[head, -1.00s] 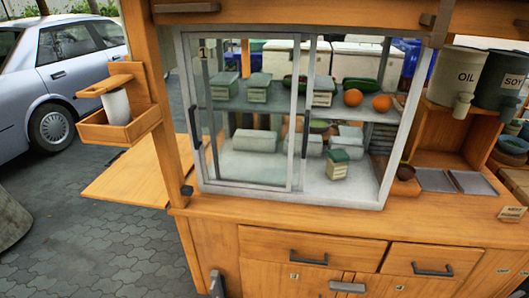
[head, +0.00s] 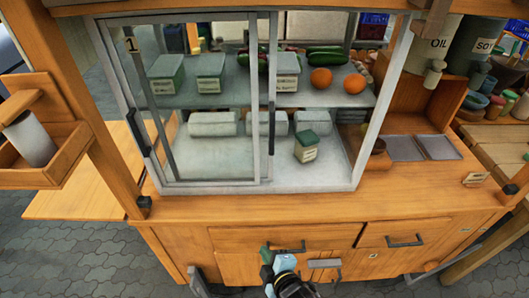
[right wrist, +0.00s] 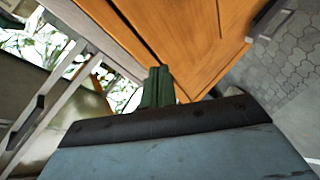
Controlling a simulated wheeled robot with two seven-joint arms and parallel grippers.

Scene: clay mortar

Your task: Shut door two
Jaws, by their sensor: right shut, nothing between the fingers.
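The glass display case (head: 357,150) stands on the wooden counter. A glass sliding panel marked "1" (head: 131,45) covers its left part. A second upright with a dark handle (head: 271,132) stands near the middle; it may belong to door two, but I see no "2" on it. The case's right part looks open. My right gripper (head: 266,252) is at the bottom middle, in front of the drawer front and below the case. Its green fingers (right wrist: 157,87) are together and empty in the right wrist view. My left gripper is not in view.
Inside the case are lidded boxes (head: 210,75), oranges (head: 321,78) and a green-lidded jar (head: 306,147). Drawers with grey handles (head: 405,241) lie below. A wooden side shelf (head: 85,188) juts out left. The oil container (head: 432,45) stands at right.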

